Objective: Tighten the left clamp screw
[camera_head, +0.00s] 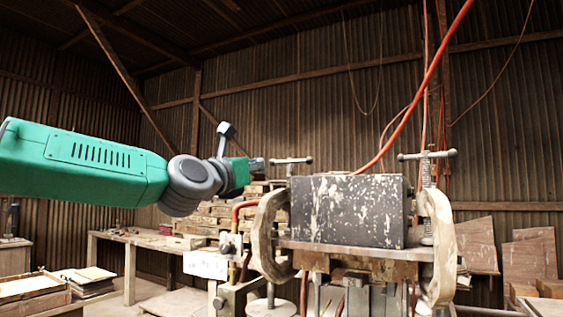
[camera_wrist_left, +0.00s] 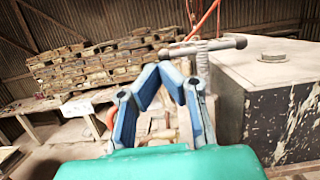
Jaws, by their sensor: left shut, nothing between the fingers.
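The left clamp screw (camera_head: 291,161) has a metal T-handle on an upright shaft, left of the dark block (camera_head: 350,210). The handle also shows in the left wrist view (camera_wrist_left: 205,47), right of and beyond the fingers. My left gripper (camera_head: 259,163) is just left of the handle in the head view, at about its height. In the left wrist view its blue fingers (camera_wrist_left: 161,70) meet at the tips with nothing between them. I cannot tell whether the right finger touches the screw. The left clamp frame (camera_head: 268,235) curves below. My right gripper is not in view.
A right clamp screw (camera_head: 428,156) stands on the block's other side. An orange hose (camera_head: 432,70) hangs over the block. A workbench (camera_head: 133,238) and stacked bricks or wood (camera_wrist_left: 90,65) are behind. The air left of the handle is free apart from my arm.

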